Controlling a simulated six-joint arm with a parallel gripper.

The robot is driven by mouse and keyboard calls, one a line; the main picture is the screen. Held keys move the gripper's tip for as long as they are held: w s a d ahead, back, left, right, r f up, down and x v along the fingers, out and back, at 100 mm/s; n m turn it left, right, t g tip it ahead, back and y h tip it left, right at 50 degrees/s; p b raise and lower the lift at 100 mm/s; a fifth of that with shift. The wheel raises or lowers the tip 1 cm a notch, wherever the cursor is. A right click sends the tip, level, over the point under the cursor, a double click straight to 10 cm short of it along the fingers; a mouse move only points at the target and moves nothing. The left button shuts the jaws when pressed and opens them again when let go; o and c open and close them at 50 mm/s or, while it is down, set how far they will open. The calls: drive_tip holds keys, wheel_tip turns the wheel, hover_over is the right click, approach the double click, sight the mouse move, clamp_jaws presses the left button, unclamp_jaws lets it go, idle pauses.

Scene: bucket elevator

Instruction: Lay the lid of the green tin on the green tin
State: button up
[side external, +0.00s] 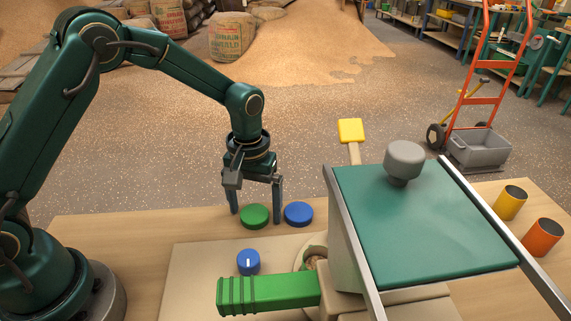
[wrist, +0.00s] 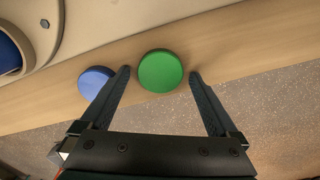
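The green lid (side external: 255,216) is a flat round disc lying on the wooden bench near its far edge. It also shows in the wrist view (wrist: 160,71). My gripper (side external: 256,208) points down over it, with one finger on each side. In the wrist view my gripper (wrist: 160,74) is open, with a gap between each fingertip and the lid's rim. I cannot tell whether the fingertips touch the bench. I see no green tin in either view; the teal-topped machine hides part of the bench.
A blue lid (side external: 298,214) lies just right of the green lid, close to one finger. The machine's teal cover (side external: 425,225), green handle (side external: 268,293) and blue knob (side external: 248,262) stand nearer. A yellow tin (side external: 510,203) and an orange tin (side external: 542,238) stand at the right.

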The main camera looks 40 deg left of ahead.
sight(256, 211)
wheel_tip(256, 211, up, 11)
drive_tip(key=s+a+r+m+t, duration=0.2)
drive_tip(key=s+r+t, duration=0.1)
drive_tip(key=s+r, duration=0.45)
drive_tip(key=s+a+f+m+t, duration=0.1)
drive_tip(key=s+f+m+t, duration=0.1)
drive_tip(key=s, duration=0.7)
drive_tip(key=shift+f+m+t, duration=0.3)
drive_tip(key=shift+f, duration=0.2)
